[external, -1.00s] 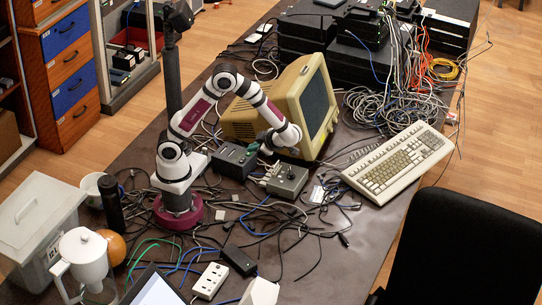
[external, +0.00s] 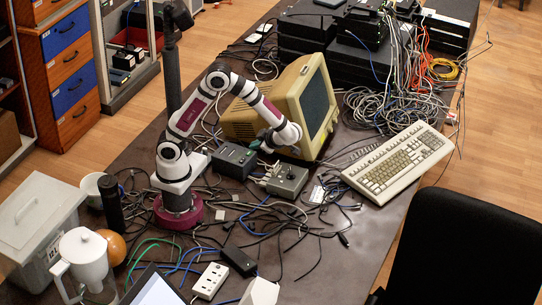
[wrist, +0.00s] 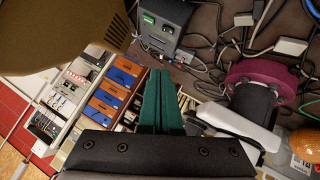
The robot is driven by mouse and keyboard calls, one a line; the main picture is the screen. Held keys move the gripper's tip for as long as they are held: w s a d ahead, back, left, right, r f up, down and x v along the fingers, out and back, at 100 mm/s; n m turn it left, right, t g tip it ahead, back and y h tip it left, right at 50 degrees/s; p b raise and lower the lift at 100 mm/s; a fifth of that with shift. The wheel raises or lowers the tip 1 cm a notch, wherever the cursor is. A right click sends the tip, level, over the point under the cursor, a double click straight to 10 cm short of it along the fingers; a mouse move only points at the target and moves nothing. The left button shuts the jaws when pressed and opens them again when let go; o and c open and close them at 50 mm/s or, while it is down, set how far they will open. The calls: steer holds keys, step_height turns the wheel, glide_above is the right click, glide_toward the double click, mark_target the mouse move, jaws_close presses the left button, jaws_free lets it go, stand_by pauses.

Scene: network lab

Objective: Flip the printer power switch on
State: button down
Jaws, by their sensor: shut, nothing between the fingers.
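My gripper (external: 262,148) is shut and empty, its green fingers together in the wrist view (wrist: 160,72). It hangs low in front of the beige monitor, close to the right end of a dark grey box (external: 233,160). That box also shows in the wrist view (wrist: 168,42), beyond the fingertips, with a green-lit part (wrist: 148,18) and a smaller dark part on its face, possibly switches. The fingertips look apart from it. A grey box with a round knob (external: 288,179) sits right of it. I cannot read any label or tell which control is the printer power switch.
The beige monitor (external: 241,124) stands right behind my gripper. Loose cables (external: 270,221) cover the desk around the boxes. A keyboard (external: 398,160) lies to the right, and a white power strip (external: 210,281) lies at the front.

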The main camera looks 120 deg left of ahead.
glide_above(242, 160)
steer(key=w+d, duration=0.1)
steer(key=d, duration=0.1)
step_height(242, 160, down, 7)
steer(key=shift+w+r, duration=0.15)
steer(key=shift+r, duration=0.05)
steer(key=shift+w+a+f, duration=0.1)
steer(key=shift+a+f, duration=0.2)
steer(key=shift+f, duration=0.3)
steer(key=shift+w+a+f, duration=0.1)
steer(key=shift+a+f, duration=0.2)
steer(key=shift+f, duration=0.25)
steer(key=shift+a+f, duration=0.25)
steer(key=shift+f, duration=0.25)
steer(key=shift+a+f, duration=0.15)
steer(key=shift+f, duration=0.05)
steer(key=shift+d, duration=0.85)
